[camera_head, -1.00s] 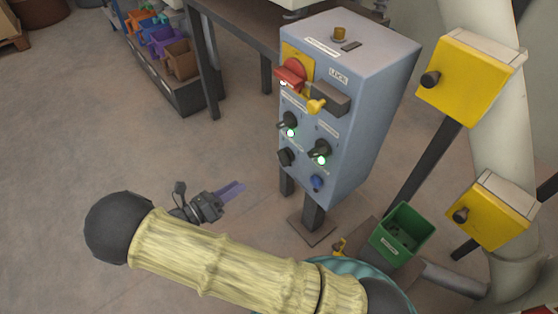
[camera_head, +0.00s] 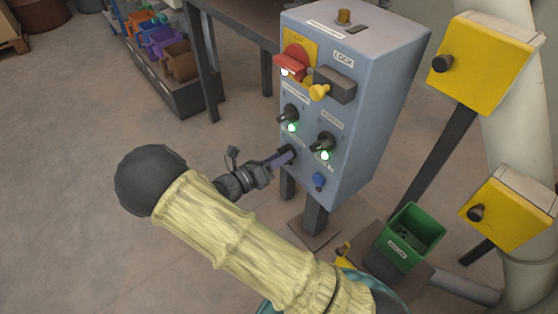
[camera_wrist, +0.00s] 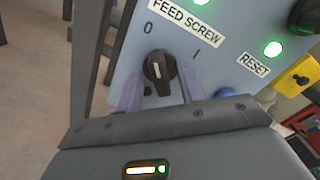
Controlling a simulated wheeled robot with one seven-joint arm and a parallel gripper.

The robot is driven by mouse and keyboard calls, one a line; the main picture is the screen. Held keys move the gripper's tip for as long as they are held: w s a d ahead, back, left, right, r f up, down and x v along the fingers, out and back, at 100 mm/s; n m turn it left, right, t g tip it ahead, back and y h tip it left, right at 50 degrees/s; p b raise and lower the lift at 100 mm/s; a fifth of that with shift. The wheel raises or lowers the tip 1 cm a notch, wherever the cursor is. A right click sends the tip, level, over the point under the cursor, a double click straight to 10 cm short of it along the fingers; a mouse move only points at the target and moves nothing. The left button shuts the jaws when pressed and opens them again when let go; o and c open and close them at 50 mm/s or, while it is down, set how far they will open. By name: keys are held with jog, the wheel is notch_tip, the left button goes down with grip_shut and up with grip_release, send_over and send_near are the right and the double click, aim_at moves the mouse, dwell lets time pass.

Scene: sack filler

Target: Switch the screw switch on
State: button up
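The screw switch (camera_wrist: 159,70) is a black rotary knob under a "FEED SCREW" label, with 0 on its left and I on its right. Its white pointer mark looks about upright in the wrist view, though the exact setting is hard to tell. My gripper (camera_wrist: 160,92) is open, with one purple finger on each side of the knob. I cannot tell if either finger touches it. In the head view my gripper (camera_head: 282,157) is at the lower left of the blue-grey control box (camera_head: 375,120) and partly hides the switch.
Two knobs with green lights, (camera_head: 288,112) and (camera_head: 322,142), sit above and right. A green bin (camera_head: 412,235) stands lower right.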

jog(key=shift+w, duration=0.1)
grip_shut()
jog(key=shift+d+r+p, duration=0.1)
jog(key=shift+p, duration=0.2)
jog(key=shift+m+p, duration=0.4)
jog(key=shift+p, duration=0.1)
jog(key=shift+s+f+m+p, duration=0.1)
jog(key=shift+m+p, duration=3.25)
jog(key=shift+m, duration=0.4)
jog(key=shift+s+f+m+p, duration=0.1)
jog(key=shift+m+p, duration=3.25)
jog(key=shift+m, duration=0.4)
